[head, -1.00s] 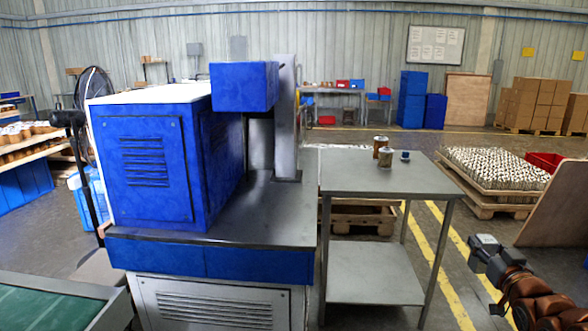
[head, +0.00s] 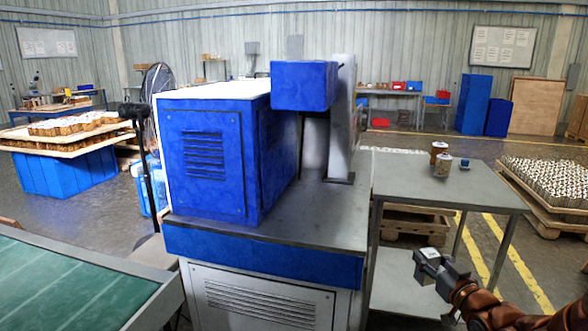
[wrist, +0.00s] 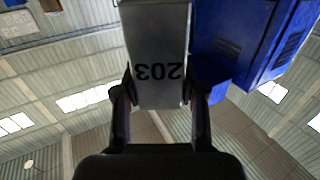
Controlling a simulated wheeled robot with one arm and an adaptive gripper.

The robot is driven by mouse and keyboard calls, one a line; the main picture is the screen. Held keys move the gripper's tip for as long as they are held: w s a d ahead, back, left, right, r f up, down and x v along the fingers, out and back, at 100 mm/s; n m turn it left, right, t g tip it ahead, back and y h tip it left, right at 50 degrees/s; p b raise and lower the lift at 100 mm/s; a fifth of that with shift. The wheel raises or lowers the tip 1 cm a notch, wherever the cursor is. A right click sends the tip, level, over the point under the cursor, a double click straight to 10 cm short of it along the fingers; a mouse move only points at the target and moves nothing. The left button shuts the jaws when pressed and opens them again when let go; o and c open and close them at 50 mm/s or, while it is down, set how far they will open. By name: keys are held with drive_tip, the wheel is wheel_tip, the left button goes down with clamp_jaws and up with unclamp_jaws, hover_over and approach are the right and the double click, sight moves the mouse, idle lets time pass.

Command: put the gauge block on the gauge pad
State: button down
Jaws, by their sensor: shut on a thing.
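The gauge block (wrist: 157,50) is a grey metal block marked "203", which reads upside down in the wrist view. My gripper (wrist: 160,95) is shut on it, with one dark finger on each side. In the head view my gripper (head: 432,266) is at the lower right, in front of the grey side table, with the arm reaching in from the right edge. The small grey piece at its tip is too small to read there. I cannot make out the gauge pad in either view.
A blue machine (head: 210,150) with a grey worktop (head: 290,225) stands in the middle. The grey side table (head: 405,182) holds a few cartridges (head: 443,163) and a small blue item (head: 464,163). A green conveyor (head: 70,285) is at the lower left.

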drive_tip(key=w+a+f+n+g+y, duration=0.1)
drive_tip(key=a+f+n+y, duration=0.15)
drive_tip(key=a, duration=0.65)
drive_tip(key=w+a+f+n+g+y, duration=0.1)
drive_tip(key=w+a+y, duration=0.15)
drive_tip(key=a, duration=0.65)
drive_tip(key=w+r+m+h+p, duration=0.1)
drive_tip(key=w+r+h+p, duration=0.1)
drive_tip(key=w+r+p, duration=0.2)
drive_tip(key=w+r+m+t+h+p, duration=0.1)
drive_tip(key=w+r+m+h+p, duration=0.1)
drive_tip(key=r+p, duration=0.4)
drive_tip(key=w+r+m+t+h+p, duration=0.1)
drive_tip(key=w+r+h+p, duration=0.3)
drive_tip(key=r, duration=0.9)
drive_tip(key=shift+w+d+m+p, duration=0.2)
drive_tip(key=shift+w+m+p, duration=0.5)
drive_tip(key=shift+w, duration=0.55)
